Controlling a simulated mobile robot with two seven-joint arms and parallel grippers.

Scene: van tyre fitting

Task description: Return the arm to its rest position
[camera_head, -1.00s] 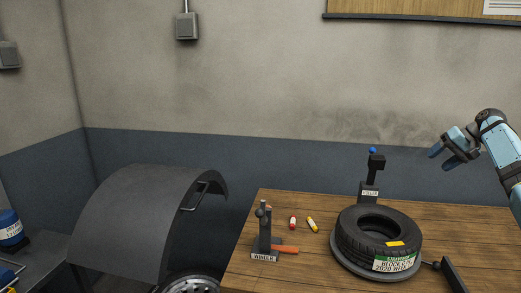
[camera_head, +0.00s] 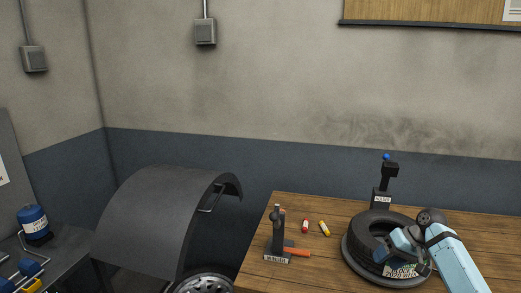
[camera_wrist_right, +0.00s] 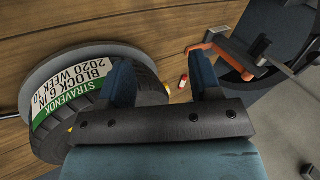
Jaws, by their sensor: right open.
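My right gripper (camera_head: 403,250) comes in from the lower right in the head view, in front of the black tyre (camera_head: 365,229), and covers part of its label. It is open; in the right wrist view its two blue fingers (camera_wrist_right: 163,65) stand apart with nothing between them. The tyre lies flat on a grey round base on the workbench. In the right wrist view the tyre (camera_wrist_right: 52,142) with its green and white label is beyond and left of the fingers. My left gripper is out of view.
The wooden workbench (camera_head: 325,260) also holds a black stand with an orange handle (camera_head: 297,252), a red and a yellow stick (camera_head: 324,229), and a black post with a blue knob (camera_head: 386,172). A grey wheel arch (camera_head: 150,215) stands left of it.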

